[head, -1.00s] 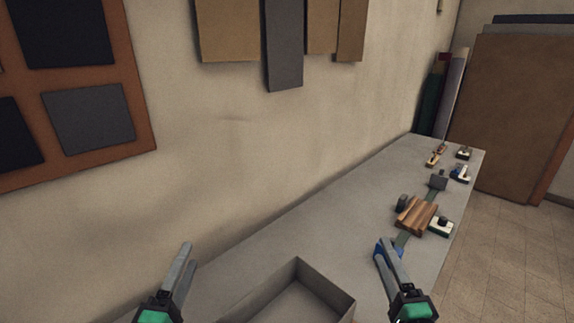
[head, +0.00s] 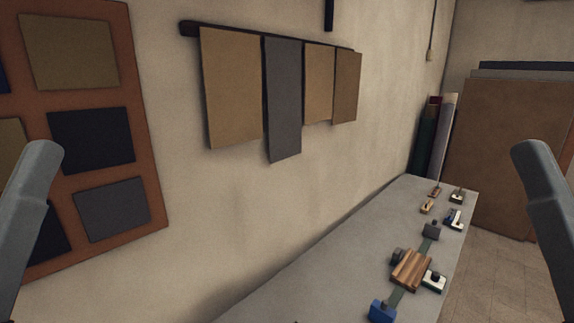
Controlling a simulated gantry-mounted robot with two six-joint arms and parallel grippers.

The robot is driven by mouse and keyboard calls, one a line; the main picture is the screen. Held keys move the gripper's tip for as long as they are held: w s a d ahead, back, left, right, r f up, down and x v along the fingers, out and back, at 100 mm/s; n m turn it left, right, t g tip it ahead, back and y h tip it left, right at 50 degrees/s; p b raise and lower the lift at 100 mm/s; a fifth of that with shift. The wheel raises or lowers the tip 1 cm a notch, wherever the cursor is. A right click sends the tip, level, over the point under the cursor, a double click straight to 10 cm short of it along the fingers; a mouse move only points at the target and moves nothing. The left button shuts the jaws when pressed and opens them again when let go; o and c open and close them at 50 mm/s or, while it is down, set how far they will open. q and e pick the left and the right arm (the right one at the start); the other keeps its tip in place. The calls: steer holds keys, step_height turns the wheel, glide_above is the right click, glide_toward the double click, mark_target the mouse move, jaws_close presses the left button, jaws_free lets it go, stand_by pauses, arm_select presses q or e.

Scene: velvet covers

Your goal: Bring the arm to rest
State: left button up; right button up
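Neither of my grippers shows in the head view now. Only a grey part of my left arm stands at the left edge of the picture, and a matching grey part of my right arm at the right edge. Both are upright and apart from everything else. The grey table (head: 330,275) runs from the bottom middle back to the right. No held object shows.
A wooden block (head: 411,270), a blue piece (head: 382,311) and several small tools stand along the table's right side. Fabric pieces (head: 283,100) hang from a wall rail. A swatch board (head: 150,185) is at left. Brown panels (head: 505,150) lean at the back right.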

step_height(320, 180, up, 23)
steer(key=p, duration=2)
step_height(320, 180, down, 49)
steer(key=b, duration=5)
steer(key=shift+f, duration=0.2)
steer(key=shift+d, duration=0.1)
